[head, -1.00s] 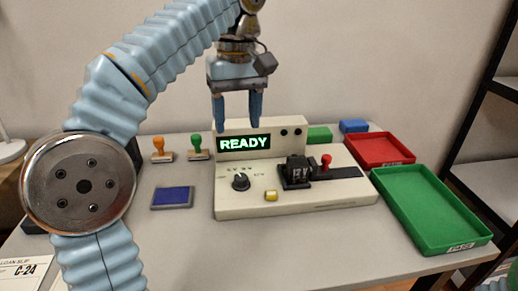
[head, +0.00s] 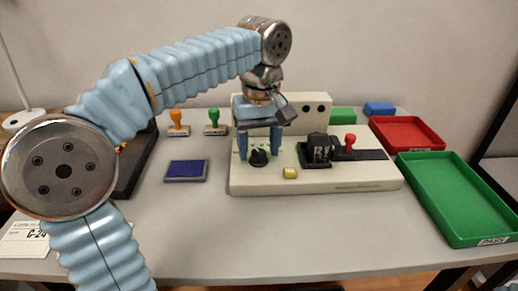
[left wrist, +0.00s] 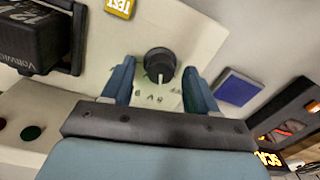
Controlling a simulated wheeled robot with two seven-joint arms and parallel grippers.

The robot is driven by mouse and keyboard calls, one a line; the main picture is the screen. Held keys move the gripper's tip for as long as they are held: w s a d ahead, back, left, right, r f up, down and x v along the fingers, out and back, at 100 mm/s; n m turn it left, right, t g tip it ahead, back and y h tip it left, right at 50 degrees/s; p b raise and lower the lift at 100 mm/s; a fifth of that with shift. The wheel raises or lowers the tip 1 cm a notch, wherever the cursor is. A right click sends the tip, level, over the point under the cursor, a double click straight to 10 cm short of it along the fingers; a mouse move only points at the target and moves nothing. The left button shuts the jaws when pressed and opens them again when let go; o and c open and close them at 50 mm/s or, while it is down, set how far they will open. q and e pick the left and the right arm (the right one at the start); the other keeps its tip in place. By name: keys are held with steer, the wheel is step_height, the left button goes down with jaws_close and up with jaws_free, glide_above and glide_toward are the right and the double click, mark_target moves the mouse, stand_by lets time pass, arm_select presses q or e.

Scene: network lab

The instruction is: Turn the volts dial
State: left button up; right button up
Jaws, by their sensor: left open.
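The volts dial (head: 259,157) is a small black knob with a pale pointer line on the cream tester (head: 320,182), at its left front. The dial also shows in the left wrist view (left wrist: 160,62), just beyond my fingertips. My left gripper (head: 259,150) is open above the dial, with one blue finger on each side of it. In the left wrist view the fingers (left wrist: 158,75) stand apart from the knob, with gaps on both sides. My right gripper is not in view.
A black block (head: 318,151), a red-knobbed lever (head: 350,143) and a yellow button (head: 290,173) sit on the tester. A blue pad (head: 186,170) and two stamps (head: 178,124) lie to the left. Red (head: 440,146) and green (head: 487,234) trays stand to the right.

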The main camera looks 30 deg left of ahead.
arm_select(q)
steer(key=shift+f, duration=0.1)
steer(key=shift+c, duration=0.4)
steer(key=c, duration=1)
steer(key=shift+o, duration=0.2)
